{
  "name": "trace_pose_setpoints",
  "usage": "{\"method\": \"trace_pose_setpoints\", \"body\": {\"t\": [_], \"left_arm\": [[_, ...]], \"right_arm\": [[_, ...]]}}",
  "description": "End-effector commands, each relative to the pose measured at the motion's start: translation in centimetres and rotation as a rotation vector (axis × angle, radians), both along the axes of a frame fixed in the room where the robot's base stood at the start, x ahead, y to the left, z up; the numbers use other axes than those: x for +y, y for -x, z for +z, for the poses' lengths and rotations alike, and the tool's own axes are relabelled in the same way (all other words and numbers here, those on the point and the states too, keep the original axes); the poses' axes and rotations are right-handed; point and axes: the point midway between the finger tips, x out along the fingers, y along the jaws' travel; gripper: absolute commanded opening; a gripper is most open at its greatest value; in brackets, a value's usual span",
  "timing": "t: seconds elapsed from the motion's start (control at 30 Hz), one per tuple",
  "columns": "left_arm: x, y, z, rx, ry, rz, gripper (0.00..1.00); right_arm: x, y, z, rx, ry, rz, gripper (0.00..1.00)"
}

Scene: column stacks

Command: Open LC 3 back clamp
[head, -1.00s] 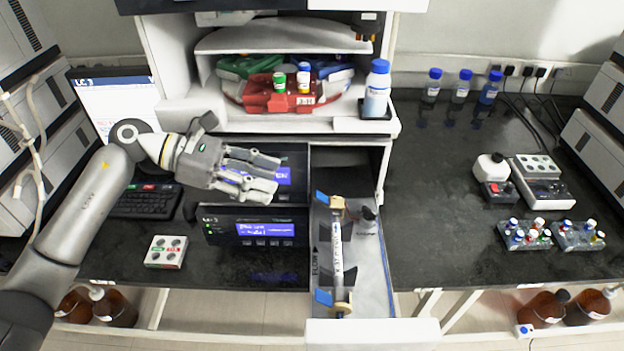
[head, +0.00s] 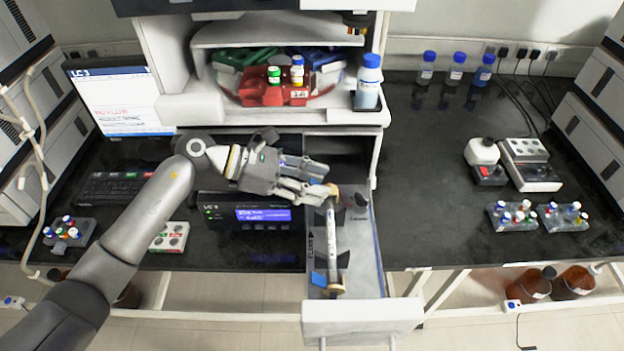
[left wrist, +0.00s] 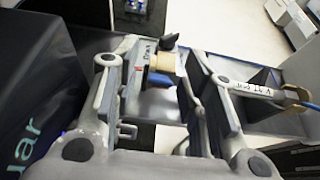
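The open drawer (head: 362,318) holds a slim white column (head: 332,232) with tan end fittings. A blue front clamp (head: 319,278) shows beside the column's near end. The back clamp is hidden behind my left gripper in the head view. My left gripper (head: 325,181) is at the column's far end, over the back of the drawer, with its fingers apart. In the left wrist view, a tan end fitting (left wrist: 161,66) with a little blue beside it shows between the spread fingers. The column (left wrist: 250,89) runs off to the right there. I cannot tell whether the fingers touch anything. My right gripper is out of view.
The instrument with a lit display (head: 263,215) is left of the drawer. A blue-capped bottle (head: 368,82) stands on the shelf above. The counter right of the drawer is mostly clear.

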Motion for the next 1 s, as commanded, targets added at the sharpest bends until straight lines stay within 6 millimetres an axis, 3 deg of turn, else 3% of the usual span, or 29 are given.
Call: {"method": "trace_pose_setpoints", "body": {"t": [0.07, 0.37, 0.73, 1.0], "left_arm": [[0.0, 0.0, 0.0, 0.0, 0.0, 0.0, 0.37], [0.0, 0.0, 0.0, 0.0, 0.0, 0.0, 0.0], [-0.1, 0.0, 0.4, -0.003, -0.052, -0.001, 0.0], [-0.8, -0.1, 1.1, -0.008, -0.229, -0.001, 0.0]], "right_arm": [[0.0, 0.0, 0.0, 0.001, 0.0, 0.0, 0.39], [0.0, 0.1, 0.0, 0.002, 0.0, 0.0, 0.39], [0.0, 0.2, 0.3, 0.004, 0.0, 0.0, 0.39], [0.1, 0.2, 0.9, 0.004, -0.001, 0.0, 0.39]]}}
